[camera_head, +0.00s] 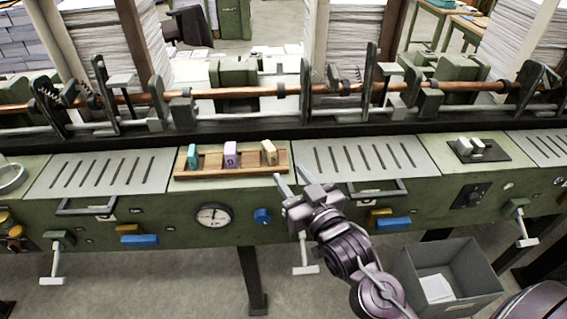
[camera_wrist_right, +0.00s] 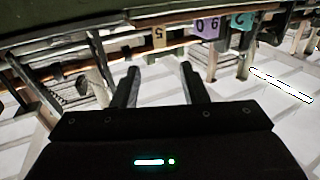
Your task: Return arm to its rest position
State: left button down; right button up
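My right gripper (camera_head: 293,178) is in front of the green machine's front edge, just right of a wooden rack (camera_head: 215,173). In the right wrist view its two fingers (camera_wrist_right: 160,75) are apart with nothing between them. The rack holds a teal block (camera_head: 193,156), a purple block (camera_head: 231,154) and a tan block (camera_head: 269,153), all upright and apart from the gripper. The purple block (camera_wrist_right: 207,26) and tan block (camera_wrist_right: 159,37) also show in the right wrist view, with markings on them. My left gripper is out of view.
Slotted plates (camera_head: 100,174) flank the rack. A gauge (camera_head: 214,215), blue handles (camera_head: 394,224) and levers (camera_head: 304,255) stick out of the machine's front near my right arm. A grey bin (camera_head: 470,268) with paper stands on the floor at right. A rail with fittings runs behind.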

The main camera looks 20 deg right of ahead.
jog(key=s+f+g+h, duration=0.2)
jog(key=s+f+g, duration=1.2)
jog(key=s, duration=0.2)
notch_tip(320, 180, down, 32)
jog(key=s+n+g, duration=0.1)
jog(key=s+g, duration=0.1)
jog(key=s, duration=0.1)
jog(key=s+d+f, duration=0.2)
jog(key=s+f, duration=0.6)
jog(key=s, duration=0.1)
jog(key=s+d+f+g, duration=0.1)
jog(key=s+d+f, duration=0.1)
jog(key=s+f, duration=0.6)
jog(key=shift+s+f, duration=0.3)
jog(key=shift+s, duration=0.65)
jog(key=shift+d, duration=0.15)
